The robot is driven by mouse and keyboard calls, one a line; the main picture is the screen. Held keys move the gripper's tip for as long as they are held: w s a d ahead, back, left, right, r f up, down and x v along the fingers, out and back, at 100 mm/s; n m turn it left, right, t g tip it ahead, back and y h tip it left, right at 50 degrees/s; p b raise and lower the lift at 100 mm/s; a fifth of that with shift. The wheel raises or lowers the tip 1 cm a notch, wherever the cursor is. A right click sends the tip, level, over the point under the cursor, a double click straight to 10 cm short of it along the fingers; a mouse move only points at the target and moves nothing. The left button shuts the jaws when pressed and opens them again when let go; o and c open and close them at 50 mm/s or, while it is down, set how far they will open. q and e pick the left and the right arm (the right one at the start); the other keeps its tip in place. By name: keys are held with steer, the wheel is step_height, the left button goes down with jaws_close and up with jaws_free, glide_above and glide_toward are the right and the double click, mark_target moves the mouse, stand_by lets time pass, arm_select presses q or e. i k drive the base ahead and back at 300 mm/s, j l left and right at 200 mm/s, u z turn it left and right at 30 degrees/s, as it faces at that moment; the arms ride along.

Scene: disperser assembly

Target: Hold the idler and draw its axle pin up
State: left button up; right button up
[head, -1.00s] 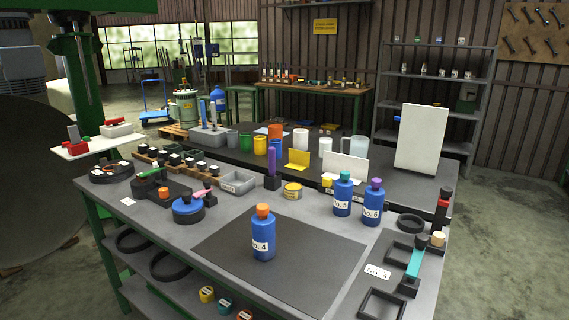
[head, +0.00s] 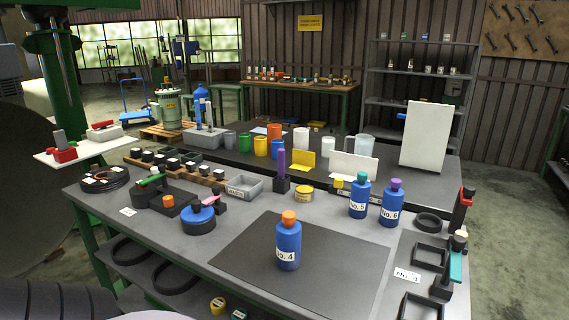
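I cannot tell for certain which part is the idler. A blue disc on a round dark base (head: 198,221) stands at the left of the bench, with a pink piece (head: 209,201) on top. Left of it is a dark fixture with a green handle (head: 151,181) and an orange piece (head: 168,201) beside it. No axle pin can be made out clearly at this size. Neither of my grippers shows in the head view. A dark ribbed shape and a pale curved edge at the bottom left look like parts of my arm.
Blue bottle No. 4 (head: 288,247) stands on the dark mat (head: 240,255). Bottles No. 5 (head: 359,197) and No. 6 (head: 391,206) stand behind it. A grey tray (head: 244,187) and a purple post (head: 282,165) are behind the disc. Square frames (head: 429,256) lie at the right.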

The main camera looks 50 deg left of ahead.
mark_target(289, 217)
steer(key=k+j+z, duration=0.15)
steer(key=j, duration=0.2)
steer(key=k+j+z, duration=0.15)
steer(key=j, duration=0.2)
steer(key=k+j, duration=0.25)
steer(key=j, duration=0.25)
steer(key=k+j+z, duration=0.1)
steer(key=k+j, duration=0.15)
steer(key=j, duration=0.2)
steer(key=k+j, duration=0.3)
steer(key=j, duration=0.15)
steer(key=z, duration=0.05)
